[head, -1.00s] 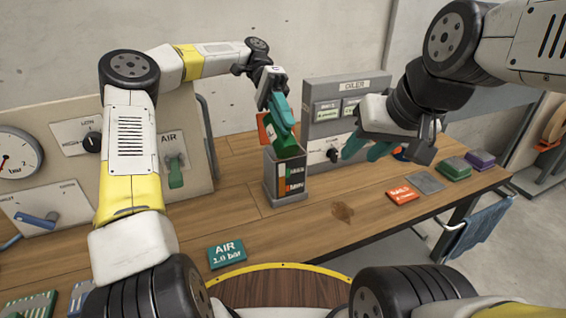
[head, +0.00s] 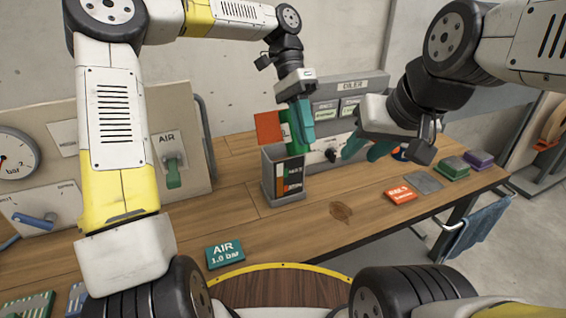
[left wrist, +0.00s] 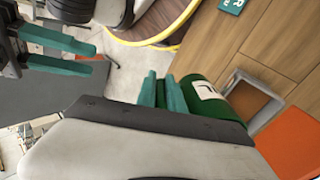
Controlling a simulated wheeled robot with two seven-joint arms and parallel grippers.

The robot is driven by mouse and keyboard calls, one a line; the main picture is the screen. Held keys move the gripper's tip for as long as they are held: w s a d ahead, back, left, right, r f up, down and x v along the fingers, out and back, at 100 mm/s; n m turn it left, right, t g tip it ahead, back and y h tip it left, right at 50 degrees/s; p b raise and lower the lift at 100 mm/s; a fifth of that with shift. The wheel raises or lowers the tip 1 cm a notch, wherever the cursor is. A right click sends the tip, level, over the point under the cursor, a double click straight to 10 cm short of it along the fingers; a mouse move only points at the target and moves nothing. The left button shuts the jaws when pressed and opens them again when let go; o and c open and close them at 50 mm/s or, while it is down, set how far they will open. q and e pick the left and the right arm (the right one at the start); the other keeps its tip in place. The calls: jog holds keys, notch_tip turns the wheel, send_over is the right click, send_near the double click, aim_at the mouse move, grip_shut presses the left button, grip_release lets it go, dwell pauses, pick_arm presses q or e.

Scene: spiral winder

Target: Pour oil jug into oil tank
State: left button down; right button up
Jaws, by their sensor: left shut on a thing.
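The oil tank (head: 285,178) is an open-topped grey box with a gauge-like striped front, standing on the wooden bench. An orange-red flap (head: 268,127) stands up at its back edge. The oil jug (head: 287,132) is green and mostly hidden by my fingers and the tank. My left gripper (head: 301,138) is shut on the jug at the tank's top, with the fingers pointing down. In the left wrist view the green jug (left wrist: 232,106) with a white label lies beside the tank's open mouth (left wrist: 252,98). No oil stream shows. My right gripper (head: 362,155) is open and empty, right of the tank.
The oiler panel (head: 345,86) stands behind the tank. The air panel (head: 195,165) with a green lever is to its left. A brown stain (head: 341,212) marks the bench. An orange card (head: 400,195) and green and purple blocks lie at right.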

aim_at(301, 148)
pick_arm(q)
jog(key=shift+a+f+t+y, duration=0.25)
jog(key=shift+f+t, duration=0.2)
jog(key=shift+t, duration=0.35)
jog(key=f+t+y, duration=0.1)
jog(key=f+t, duration=0.1)
jog(key=t, duration=0.1)
jog(key=shift+w+f+y, duration=0.25)
jog(key=shift+w+y, duration=0.05)
jog(key=shift+y, duration=0.05)
jog(key=shift+w+a+f+t, duration=0.15)
jog(key=shift+f+t, duration=0.15)
jog(key=shift+t, duration=0.2)
jog(key=shift+r, duration=3.05)
